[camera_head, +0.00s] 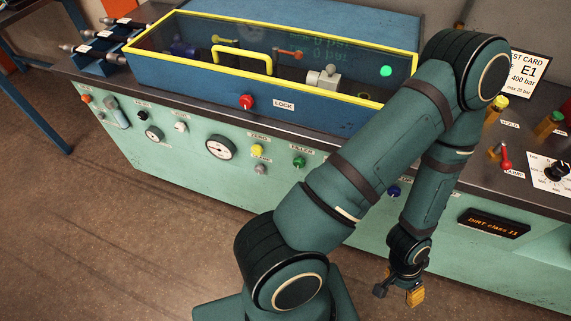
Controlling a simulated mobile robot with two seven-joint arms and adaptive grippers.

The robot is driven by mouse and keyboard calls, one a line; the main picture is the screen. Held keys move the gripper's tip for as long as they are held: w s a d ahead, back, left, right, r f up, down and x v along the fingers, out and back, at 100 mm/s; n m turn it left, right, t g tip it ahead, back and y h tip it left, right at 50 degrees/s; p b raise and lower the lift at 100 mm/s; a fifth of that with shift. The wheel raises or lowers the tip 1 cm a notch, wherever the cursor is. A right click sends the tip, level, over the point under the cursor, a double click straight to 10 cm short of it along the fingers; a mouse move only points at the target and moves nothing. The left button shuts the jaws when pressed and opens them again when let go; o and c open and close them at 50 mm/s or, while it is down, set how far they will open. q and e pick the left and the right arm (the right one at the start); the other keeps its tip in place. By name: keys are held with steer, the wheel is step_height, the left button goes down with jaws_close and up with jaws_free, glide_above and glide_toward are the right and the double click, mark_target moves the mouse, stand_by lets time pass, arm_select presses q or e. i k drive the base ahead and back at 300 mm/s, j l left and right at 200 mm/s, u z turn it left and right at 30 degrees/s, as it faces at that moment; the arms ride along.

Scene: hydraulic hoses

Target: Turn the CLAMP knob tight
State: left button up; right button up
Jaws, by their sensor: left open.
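A small grey knob (261,169) sits on the pale green front panel. How far the knob is turned cannot be made out. My left gripper (398,292) hangs low at the right of the head view, in front of the panel, well to the right of and below the grey knob. Its fingers are apart with nothing between them. My right gripper is not in view.
My arm crosses the panel's right half. The floor in front is clear.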

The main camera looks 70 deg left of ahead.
mark_target(259, 169)
steer(key=u, duration=2.65)
steer(key=j+z, duration=0.3)
steer(key=z, duration=0.15)
steer(key=i+j+z, duration=0.1)
steer(key=j+z, duration=0.3)
steer(key=l, duration=0.1)
